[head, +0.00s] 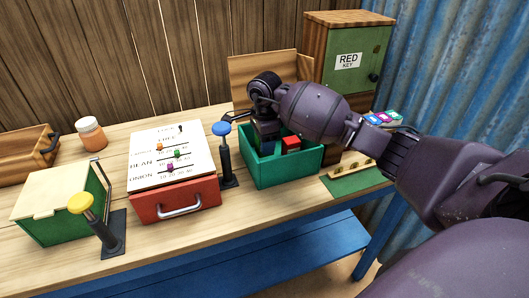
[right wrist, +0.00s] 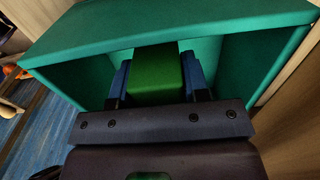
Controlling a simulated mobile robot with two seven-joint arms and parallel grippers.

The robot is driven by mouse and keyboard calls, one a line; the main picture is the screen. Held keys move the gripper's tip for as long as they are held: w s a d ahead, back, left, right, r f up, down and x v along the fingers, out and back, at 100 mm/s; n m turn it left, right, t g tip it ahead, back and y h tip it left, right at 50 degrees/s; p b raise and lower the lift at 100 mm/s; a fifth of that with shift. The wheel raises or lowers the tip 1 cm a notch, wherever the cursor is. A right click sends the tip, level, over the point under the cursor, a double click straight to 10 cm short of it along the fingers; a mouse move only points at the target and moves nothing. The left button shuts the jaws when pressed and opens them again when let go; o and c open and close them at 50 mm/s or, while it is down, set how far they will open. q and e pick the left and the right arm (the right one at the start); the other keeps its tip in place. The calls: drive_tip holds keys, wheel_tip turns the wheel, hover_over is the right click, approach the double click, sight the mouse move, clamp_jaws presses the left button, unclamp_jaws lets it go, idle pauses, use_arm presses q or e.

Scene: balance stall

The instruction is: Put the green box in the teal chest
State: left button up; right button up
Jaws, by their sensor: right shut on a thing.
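The teal chest (head: 289,172) stands open on the table right of centre in the head view. My right gripper (head: 267,141) points down into its left part, below the rim. In the right wrist view the gripper (right wrist: 157,82) is shut on the green box (right wrist: 156,76), with a blue finger on each side. The chest's teal walls (right wrist: 75,50) surround the box there. In the head view the arm and fingers mostly hide the green box. I cannot tell whether it touches the chest floor. My left gripper is not in view.
A red block (head: 291,142) lies in the chest, right of my gripper. A blue-knobbed lever (head: 226,160) stands just left of the chest. A red drawer unit (head: 178,198), yellow-knobbed lever (head: 98,222) and green box-like case (head: 60,205) stand further left. A cabinet marked RED KEY (head: 347,85) stands behind right.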

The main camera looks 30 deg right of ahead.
drive_tip(key=shift+f, duration=1.8)
drive_tip(key=shift+f, duration=0.2)
drive_tip(key=o, duration=1)
drive_tip(key=shift+c, duration=0.2)
drive_tip(key=shift+r, duration=0.15)
wheel_tip(320, 180, up, 12)
drive_tip(key=shift+r+p, duration=0.1)
drive_tip(key=shift+p, duration=0.2)
drive_tip(key=shift+s, duration=0.1)
